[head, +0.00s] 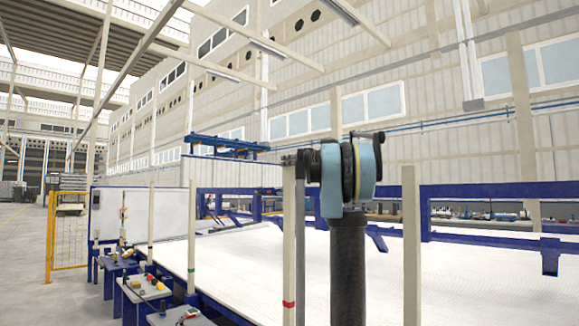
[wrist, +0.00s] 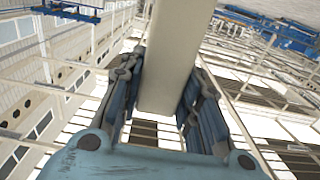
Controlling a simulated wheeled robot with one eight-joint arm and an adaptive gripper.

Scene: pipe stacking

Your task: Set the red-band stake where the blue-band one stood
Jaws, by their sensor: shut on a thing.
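In the wrist view my gripper (wrist: 160,115) is shut on a pale square stake (wrist: 173,55). No band shows on its visible part, so I cannot tell its colour. In the head view a pale stake with a red band (head: 289,303) is upright just left of my arm; its top meets dark parts of my arm in the picture. A pale post end (head: 336,112) shows above my blue arm joint. My gripper itself is hidden behind the arm there. No blue band is visible in either view.
A plain pale stake (head: 411,245) stands right of my arm. Two green-banded stakes (head: 150,228) (head: 192,240) stand left. Behind is a wide white bed (head: 245,258) with blue rails. Small tables with tools (head: 145,288) stand lower left. Open floor lies far left.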

